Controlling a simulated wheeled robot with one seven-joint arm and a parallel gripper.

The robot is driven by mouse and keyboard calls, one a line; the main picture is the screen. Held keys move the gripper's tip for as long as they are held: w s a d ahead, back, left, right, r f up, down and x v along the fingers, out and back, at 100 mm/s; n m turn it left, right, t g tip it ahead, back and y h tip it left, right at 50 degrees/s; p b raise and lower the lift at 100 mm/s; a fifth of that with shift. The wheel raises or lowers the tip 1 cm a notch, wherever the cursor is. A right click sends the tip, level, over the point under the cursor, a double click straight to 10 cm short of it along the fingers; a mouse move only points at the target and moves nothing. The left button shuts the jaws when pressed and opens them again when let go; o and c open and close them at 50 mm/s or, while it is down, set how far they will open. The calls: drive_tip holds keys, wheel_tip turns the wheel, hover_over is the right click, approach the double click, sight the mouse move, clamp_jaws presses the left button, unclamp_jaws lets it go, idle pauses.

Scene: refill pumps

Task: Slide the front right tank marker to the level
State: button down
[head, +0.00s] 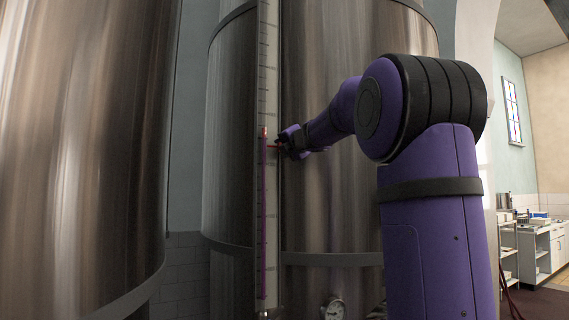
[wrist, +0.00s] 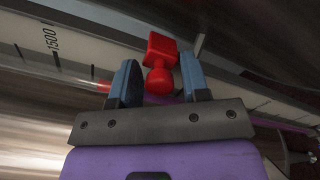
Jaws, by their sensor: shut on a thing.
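The tank marker is a red block with a rounded knob (wrist: 158,80), seen in the wrist view near the scale strip. In the head view the red marker (head: 272,147) sits on the tall scale (head: 268,60) on the front of the tank (head: 325,200). My gripper (head: 284,145) reaches it from the right. A "1500" mark (wrist: 50,37) shows on the scale.
Another large metal tank (head: 80,150) stands at the left. A counter with shelves (head: 540,245) is far right.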

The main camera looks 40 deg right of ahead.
drive_tip(key=shift+r, duration=1.35)
drive_tip(key=c, duration=0.9)
unclamp_jaws()
drive_tip(key=shift+s, duration=0.1)
drive_tip(key=v, duration=1)
drive_tip(key=shift+s, duration=0.3)
